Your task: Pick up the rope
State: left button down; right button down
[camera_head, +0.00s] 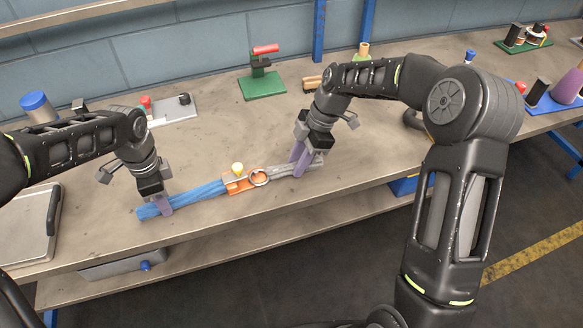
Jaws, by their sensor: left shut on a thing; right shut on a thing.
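The rope lies along the front part of the bench, with a blue length (203,193) on the left and a grey length (285,172) on the right. An orange piece (240,184) with a yellow knob and a metal ring sits at the middle, between the two lengths. My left gripper (161,207) points down and is shut on the blue length near its left end. The fingers hide parts of both lengths. I cannot tell whether the rope is lifted off the bench.
A green stand with a red handle (263,85) is at the back. A grey plate with a red knob (166,110) stands behind my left gripper. A flat metal device (28,225) is at the left. A blue stand (556,98) is at the far right. The bench's middle is mostly clear.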

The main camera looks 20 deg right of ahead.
jog(key=shift+r, duration=0.15)
notch_tip(320, 180, up, 10)
dwell(0.6)
dwell(0.3)
pick_arm(q)
jog(key=c, duration=1)
grip_release()
jog(key=shift+r, duration=0.1)
notch_tip(320, 180, up, 12)
jog(key=shift+f, duration=0.1)
